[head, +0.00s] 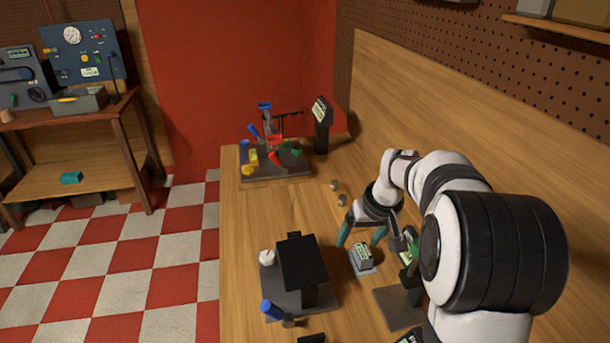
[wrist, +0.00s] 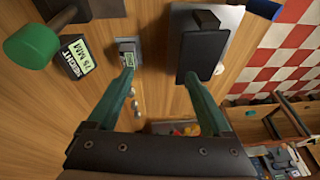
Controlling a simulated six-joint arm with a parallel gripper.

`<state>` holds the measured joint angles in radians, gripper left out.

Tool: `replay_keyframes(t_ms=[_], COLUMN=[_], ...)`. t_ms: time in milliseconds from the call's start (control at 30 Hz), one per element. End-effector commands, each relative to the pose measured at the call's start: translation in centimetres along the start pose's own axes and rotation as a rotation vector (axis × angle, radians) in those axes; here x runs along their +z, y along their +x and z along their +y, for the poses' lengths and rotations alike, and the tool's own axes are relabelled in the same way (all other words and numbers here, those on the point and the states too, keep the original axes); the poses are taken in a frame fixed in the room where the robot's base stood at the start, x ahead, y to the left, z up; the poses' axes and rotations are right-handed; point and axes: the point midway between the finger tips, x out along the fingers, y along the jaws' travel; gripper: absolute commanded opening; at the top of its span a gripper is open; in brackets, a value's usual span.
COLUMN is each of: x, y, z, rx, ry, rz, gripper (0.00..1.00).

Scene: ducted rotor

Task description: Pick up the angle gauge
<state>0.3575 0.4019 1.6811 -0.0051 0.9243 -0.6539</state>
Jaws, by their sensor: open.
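A small grey box with a pale green display, which looks like the angle gauge (head: 362,256), sits on the wooden bench, right of the black panel. It also shows in the wrist view (wrist: 127,46), just beyond the left fingertip. My gripper (head: 358,243) is open and empty, its two teal fingers pointing down close to the gauge. In the wrist view my gripper (wrist: 159,73) has its fingers wide apart, and the gauge lines up with the left finger rather than the gap. I cannot tell the exact height of the fingertips above it.
A black panel (head: 302,262) on a dark base stands left of the gauge. A device with a "HEIGHT 75 MM" label (wrist: 79,57) and a green knob (wrist: 32,45) are close on the other side.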

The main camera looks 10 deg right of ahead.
Motion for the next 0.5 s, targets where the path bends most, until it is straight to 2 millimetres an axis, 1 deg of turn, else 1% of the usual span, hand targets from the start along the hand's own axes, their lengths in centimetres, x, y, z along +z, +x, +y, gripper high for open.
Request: replay_keyframes(t_ms=[33, 100, 200, 267, 367, 400, 500], x=[-1.6, -3.4, -4.4, -4.6, -4.8, -4.8, -5.0], y=[2.0, 4.0, 5.6, 6.7, 9.5, 10.7, 13.4], z=[2.5, 5.2, 7.0, 7.3, 7.4, 7.4, 7.5], rx=[0.017, 0.040, 0.058, 0.060, 0.059, 0.058, 0.059], ry=[-0.026, -0.070, -0.100, -0.107, -0.107, -0.107, -0.107], rz=[0.021, 0.052, 0.074, 0.076, 0.074, 0.073, 0.074], gripper=[0.84, 0.84, 0.84, 0.84, 0.84, 0.84, 0.84])
